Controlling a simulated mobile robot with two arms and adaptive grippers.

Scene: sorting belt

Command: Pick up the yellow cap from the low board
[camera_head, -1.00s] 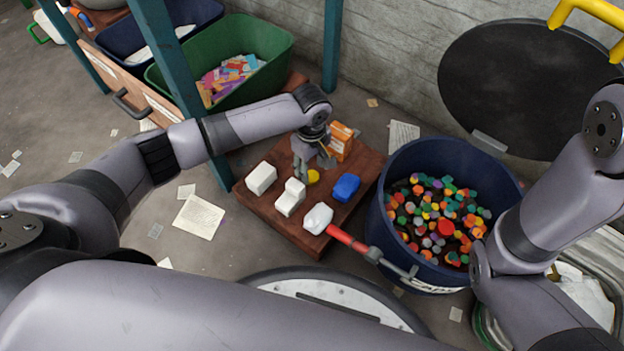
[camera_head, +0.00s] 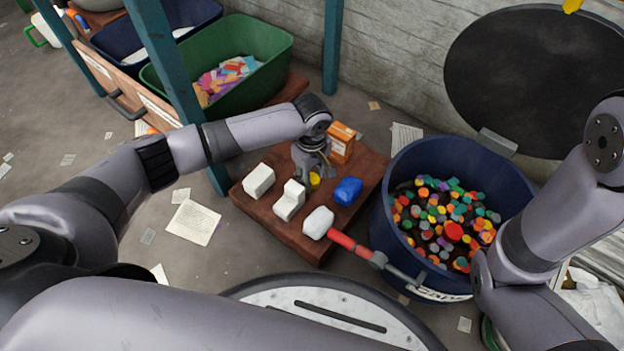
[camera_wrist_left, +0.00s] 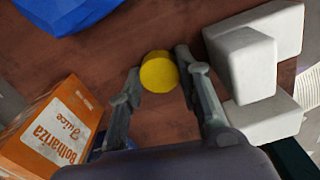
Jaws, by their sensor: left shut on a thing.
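The yellow cap (camera_head: 314,179) is at my left gripper's fingertips, low over the brown low board (camera_head: 283,232). In the left wrist view the round yellow cap (camera_wrist_left: 159,72) sits between the two fingers. My left gripper (camera_head: 315,177) points down at the board and is shut on the cap. The wrist view shows its fingers (camera_wrist_left: 157,82) on either side of the cap. I cannot tell whether the cap still touches the board. My right arm is at the right edge of the head view, and its gripper is not clearly seen.
On the board stand an orange juice box (camera_head: 341,143), a blue crumpled item (camera_head: 347,191) and white blocks (camera_head: 289,201). A blue bin (camera_head: 391,232) of colourful caps stands right; a green bin (camera_head: 157,82) stands behind left.

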